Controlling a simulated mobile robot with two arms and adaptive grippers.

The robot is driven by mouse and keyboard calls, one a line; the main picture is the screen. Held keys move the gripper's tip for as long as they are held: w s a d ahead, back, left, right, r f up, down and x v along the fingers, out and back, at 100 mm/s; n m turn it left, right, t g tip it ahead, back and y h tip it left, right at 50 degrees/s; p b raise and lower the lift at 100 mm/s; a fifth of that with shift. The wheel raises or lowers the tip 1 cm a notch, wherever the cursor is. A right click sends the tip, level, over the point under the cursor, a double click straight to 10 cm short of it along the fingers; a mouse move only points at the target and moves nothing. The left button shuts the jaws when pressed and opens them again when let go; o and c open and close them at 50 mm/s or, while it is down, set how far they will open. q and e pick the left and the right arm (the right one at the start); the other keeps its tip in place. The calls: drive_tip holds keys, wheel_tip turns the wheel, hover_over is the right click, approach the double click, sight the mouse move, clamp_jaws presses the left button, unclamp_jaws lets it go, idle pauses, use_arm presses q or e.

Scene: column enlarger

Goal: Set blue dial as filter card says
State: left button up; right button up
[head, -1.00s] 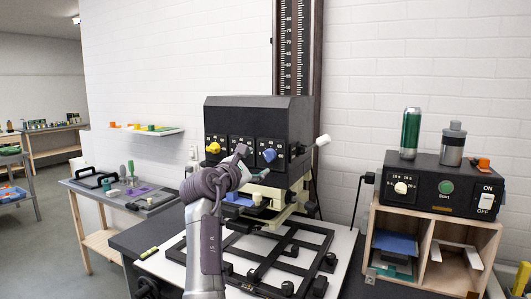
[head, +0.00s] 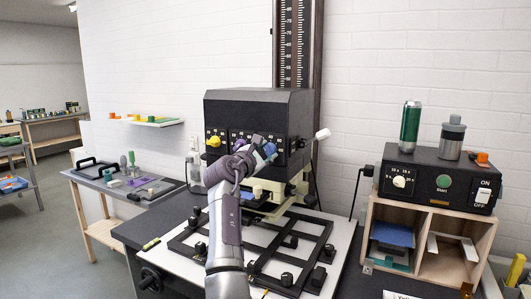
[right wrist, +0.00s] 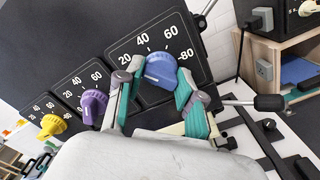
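The blue dial (head: 269,150) is the rightmost of three dials on the black enlarger head (head: 258,105). In the right wrist view the blue dial (right wrist: 160,70) sits below its printed scale, with 40 and 60 readable above it. My right gripper (head: 262,149) is at the dial; in the wrist view its green-padded fingers (right wrist: 160,80) stand apart, one on each side. Contact is unclear. A white card (head: 398,294) with dark writing, perhaps the filter card, is cut off at the bottom edge; I cannot read it. My left gripper is not in view.
The purple dial (right wrist: 94,105) and yellow dial (right wrist: 54,124) lie left of the blue one. A pale-tipped lever (head: 322,134) sticks out at the right of the head. A black timer box (head: 420,182) stands on a wooden shelf at the right.

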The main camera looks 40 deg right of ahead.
drive_tip(key=c, duration=0.4)
drive_tip(key=shift+m, duration=0.4)
drive_tip(key=m+b, duration=0.2)
drive_tip(key=m, duration=0.3)
drive_tip(key=shift+f+m+b, duration=0.15)
drive_tip(key=shift+m+b, duration=0.15)
drive_tip(key=m+b, duration=0.3)
drive_tip(key=m, duration=0.3)
drive_tip(key=m+b, duration=0.2)
drive_tip(key=m, duration=0.4)
drive_tip(key=shift+f+m+b, duration=0.1)
drive_tip(key=shift+m+b, duration=0.25)
drive_tip(key=shift+m, duration=0.05)
drive_tip(key=m+b, duration=0.1)
drive_tip(key=m, duration=0.4)
drive_tip(key=shift+m+b, duration=0.3)
drive_tip(key=shift+b, duration=0.1)
